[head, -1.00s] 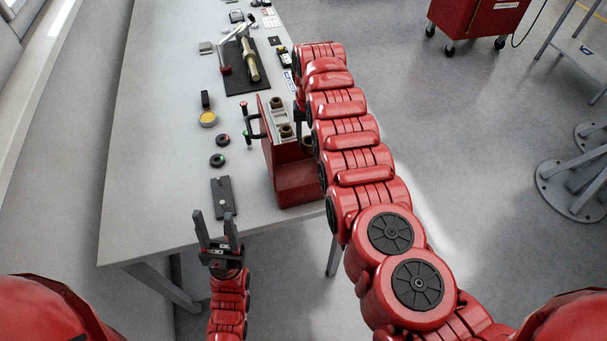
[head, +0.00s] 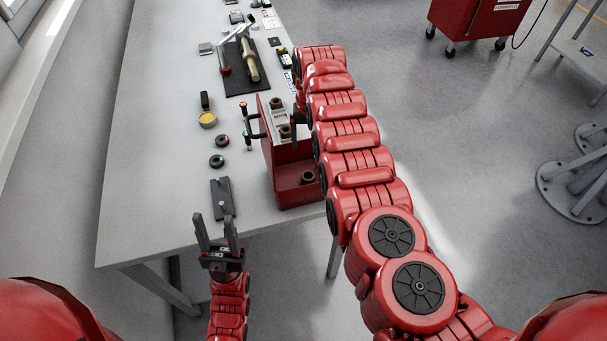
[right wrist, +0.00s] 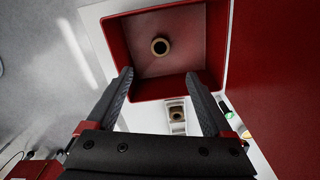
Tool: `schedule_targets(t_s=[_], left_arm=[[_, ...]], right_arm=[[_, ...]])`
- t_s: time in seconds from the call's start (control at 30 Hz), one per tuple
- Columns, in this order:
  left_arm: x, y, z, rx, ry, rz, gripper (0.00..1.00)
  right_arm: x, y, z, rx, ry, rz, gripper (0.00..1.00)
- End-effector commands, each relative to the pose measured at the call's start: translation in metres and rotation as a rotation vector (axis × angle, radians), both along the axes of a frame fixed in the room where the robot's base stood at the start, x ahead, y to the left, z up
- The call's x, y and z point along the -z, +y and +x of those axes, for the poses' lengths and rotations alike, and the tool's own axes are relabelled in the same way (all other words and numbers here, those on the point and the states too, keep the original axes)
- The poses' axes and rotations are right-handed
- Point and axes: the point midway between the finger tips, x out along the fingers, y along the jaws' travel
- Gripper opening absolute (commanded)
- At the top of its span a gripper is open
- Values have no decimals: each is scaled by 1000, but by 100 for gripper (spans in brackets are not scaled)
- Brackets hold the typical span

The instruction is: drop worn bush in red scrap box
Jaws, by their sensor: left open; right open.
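The worn bush (head: 307,177), a brown ring, lies in the open red scrap box (head: 297,197) at the table's right edge. In the right wrist view the bush (right wrist: 160,46) rests on the floor of the red box (right wrist: 120,45), apart from its walls. My right gripper (right wrist: 159,77) is open and empty above the box, its fingers on either side below the bush in the picture. In the head view my right arm hides most of that gripper. My left gripper (head: 217,232) is open and empty near the table's front edge.
Two more brown bushes (head: 277,103) (head: 285,131) sit on a pale rack beside the box. Green- and red-tipped handled tools stand left of it. Black rings (head: 217,161), a yellow-topped tin (head: 208,119) and a dark plate (head: 222,198) lie further left. The table's left side is clear.

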Motion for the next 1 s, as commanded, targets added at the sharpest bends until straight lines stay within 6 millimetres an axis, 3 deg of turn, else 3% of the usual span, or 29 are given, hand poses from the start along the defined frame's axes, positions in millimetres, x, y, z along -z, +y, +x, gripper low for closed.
schedule_targets(t_s=[0.43, 0.5, 0.7, 1.0], left_arm=[[40, 0, 0, 0, 0, 0, 50], [22, 0, 0, 0, 1, 0, 50], [-15, 0, 0, 0, 0, 0, 50], [-42, 0, 0, 0, 0, 0, 50]], right_arm=[[-80, -2, 1, 2, -5, 2, 85], [-103, -3, 2, 5, -3, -1, 85], [-143, -1, 0, 1, 0, 0, 85], [-168, -1, 0, 1, -1, 0, 85]])
